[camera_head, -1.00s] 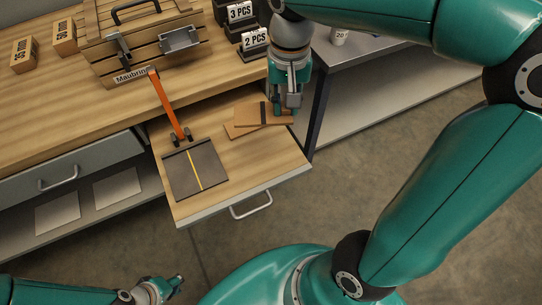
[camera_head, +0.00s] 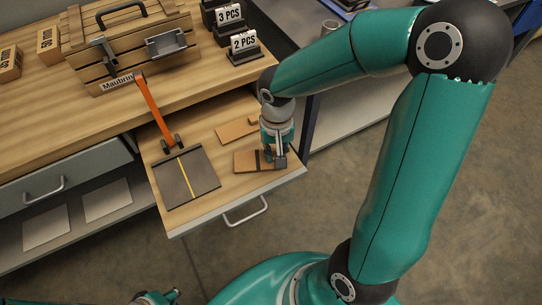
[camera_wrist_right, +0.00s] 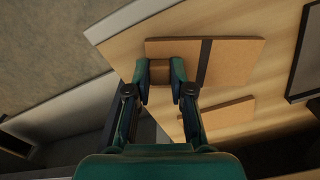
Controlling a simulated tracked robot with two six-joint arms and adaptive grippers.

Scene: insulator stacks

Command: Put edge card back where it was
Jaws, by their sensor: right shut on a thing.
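The brown card with a black stripe, likely the edge card (camera_head: 248,161), is over the right part of the pulled-out drawer (camera_head: 222,208). My right gripper (camera_head: 273,158) is shut on its right end. The right wrist view shows the fingers (camera_wrist_right: 160,74) pinching the short end of the card (camera_wrist_right: 228,63). I cannot tell whether the card touches the drawer surface. A plain brown card (camera_head: 233,130) lies just behind it, apart from it. My left gripper (camera_head: 156,297) is low at the bottom edge, partly cut off, with its jaws unclear.
A dark panel with a yellow stripe (camera_head: 194,176) lies left of the cards, with an orange-handled tool (camera_head: 152,108) behind it. A wooden case (camera_head: 130,50) and number stands (camera_head: 243,42) are on the bench. The drawer's front strip is bare.

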